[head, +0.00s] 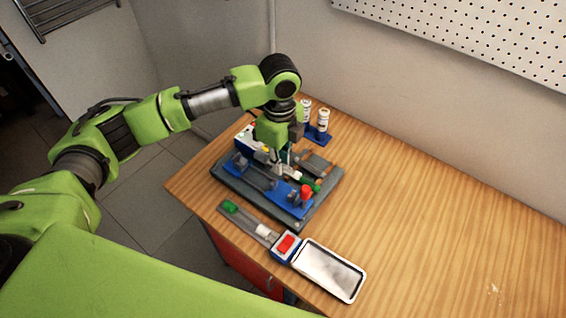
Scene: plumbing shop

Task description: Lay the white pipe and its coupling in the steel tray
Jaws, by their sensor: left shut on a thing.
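The steel tray (330,272) lies at the front edge of the bench, shallow with a pale rim, and looks empty. My left gripper (279,170) points down over the dark fixture board (325,198), shut on a small white piece (291,172) that looks like the white pipe. The gripper hides part of it, and I cannot make out the coupling or whether it is joined to the pipe. The tray is in front and to the right of the gripper, well apart from it. My right gripper is not in view.
Blue blocks and a red part (306,192) stand on the board. A grey strip (246,222) with green and white pieces leads to a blue-edged box with a red top (286,244) beside the tray. White bottles (323,120) stand behind. The bench's right side (450,200) is mostly clear.

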